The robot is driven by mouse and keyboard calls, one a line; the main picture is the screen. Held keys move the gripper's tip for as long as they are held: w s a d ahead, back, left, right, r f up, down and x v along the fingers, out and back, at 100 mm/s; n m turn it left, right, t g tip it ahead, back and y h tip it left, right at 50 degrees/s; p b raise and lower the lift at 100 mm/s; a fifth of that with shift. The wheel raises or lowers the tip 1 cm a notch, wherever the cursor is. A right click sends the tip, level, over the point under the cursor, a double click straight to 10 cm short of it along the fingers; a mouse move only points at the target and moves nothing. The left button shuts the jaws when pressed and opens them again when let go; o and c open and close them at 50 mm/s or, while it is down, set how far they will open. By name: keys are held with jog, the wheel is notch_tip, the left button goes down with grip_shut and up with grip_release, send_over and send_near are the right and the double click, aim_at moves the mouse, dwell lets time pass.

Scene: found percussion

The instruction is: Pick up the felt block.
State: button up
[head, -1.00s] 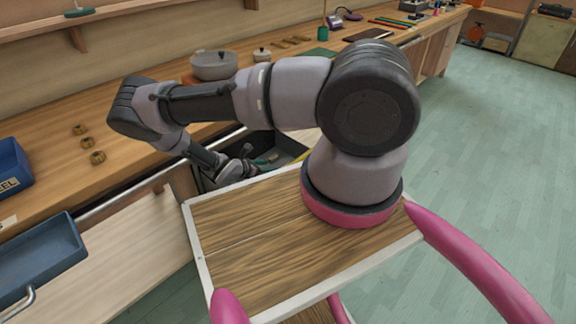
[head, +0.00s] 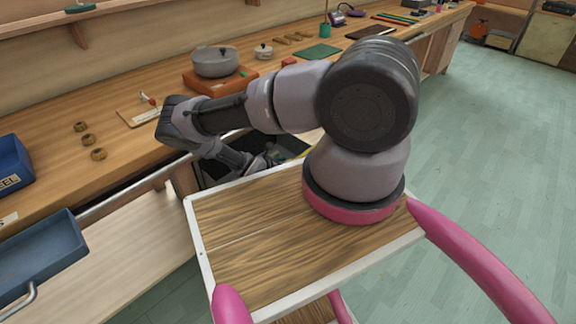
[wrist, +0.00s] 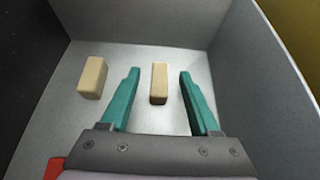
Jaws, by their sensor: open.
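In the wrist view two pale tan blocks lie on the grey floor of a drawer compartment. One block (wrist: 159,83) is centred between the teal fingers of my gripper (wrist: 159,74), with a gap on each side. The other block (wrist: 92,77) lies to the left, outside the left finger. The two look much alike; I cannot tell by surface which is felt. My gripper is open and empty. In the head view my gripper is down at the open drawer (head: 215,168), and the blocks are not visible there.
Grey compartment walls (wrist: 258,65) rise close on the right and at the back, with a dark wall (wrist: 28,60) on the left. A grey pot (head: 215,62) on an orange block, brass pieces (head: 88,140) and a blue bin (head: 12,165) are on the workbench.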

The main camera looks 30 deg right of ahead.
grip_shut()
notch_tip(320, 180, up, 18)
jog(key=w+a+r+n+t, duration=0.1)
jog(key=a+r, duration=0.5)
jog(key=r, duration=0.6)
jog(key=w+a+r+n+t+y, duration=0.1)
jog(key=a+r, duration=0.4)
jog(key=r, duration=0.7)
jog(key=shift+a+n+t+y, duration=0.3)
jog(key=shift+a+n+t, duration=0.1)
jog(key=shift+n+t, duration=0.4)
